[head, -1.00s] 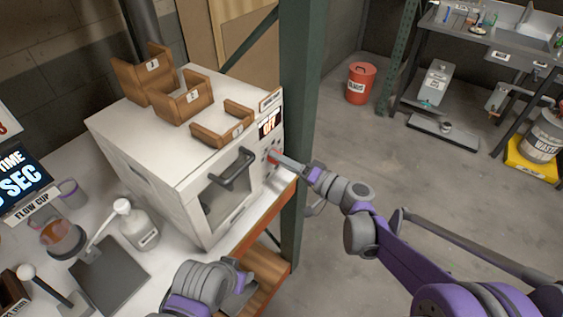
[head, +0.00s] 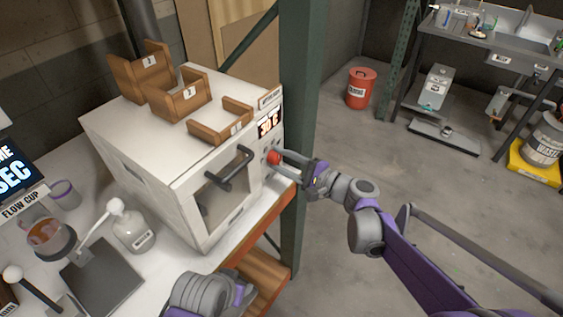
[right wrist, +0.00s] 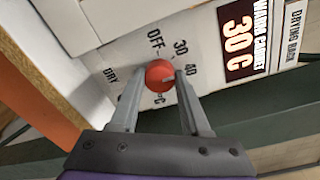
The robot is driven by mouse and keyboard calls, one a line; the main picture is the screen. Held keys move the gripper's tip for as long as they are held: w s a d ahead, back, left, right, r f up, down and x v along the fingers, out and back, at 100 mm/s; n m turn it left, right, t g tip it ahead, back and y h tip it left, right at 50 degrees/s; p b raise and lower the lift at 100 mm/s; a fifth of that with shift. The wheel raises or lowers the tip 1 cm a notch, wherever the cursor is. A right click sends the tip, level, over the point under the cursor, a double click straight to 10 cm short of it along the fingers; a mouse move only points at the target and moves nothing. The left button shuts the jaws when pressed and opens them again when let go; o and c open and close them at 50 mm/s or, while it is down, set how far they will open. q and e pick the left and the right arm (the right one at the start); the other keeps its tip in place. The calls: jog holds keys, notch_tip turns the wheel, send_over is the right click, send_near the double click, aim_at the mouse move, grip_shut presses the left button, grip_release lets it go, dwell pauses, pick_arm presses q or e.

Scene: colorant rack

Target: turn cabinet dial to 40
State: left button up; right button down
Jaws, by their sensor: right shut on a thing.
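The white cabinet (head: 160,170) stands on the bench with its front facing right. Its red dial (head: 273,157) is on the front panel, right of the door handle. In the right wrist view the round red dial (right wrist: 160,75) has the marks OFF, 30 and 40 around it. The cabinet's display (right wrist: 238,38) reads 30 C. My right gripper (head: 280,164) is shut on the dial, with one finger on each side of it in the right wrist view (right wrist: 160,88). My left arm shows at the bottom of the head view, but its fingertips cannot be made out.
Wooden bins (head: 180,97) sit on the cabinet top. A green post (head: 300,130) rises close behind the dial side. A bottle (head: 133,230) and a flow cup (head: 48,238) stand on the bench at left.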

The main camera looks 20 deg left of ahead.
jog(key=shift+m+b, duration=0.3)
jog(key=shift+m, duration=1)
jog(key=shift+c, duration=1.8)
grip_release()
jog(key=v, duration=1)
jog(key=shift+s+d, duration=0.15)
jog(key=shift+d, duration=0.25)
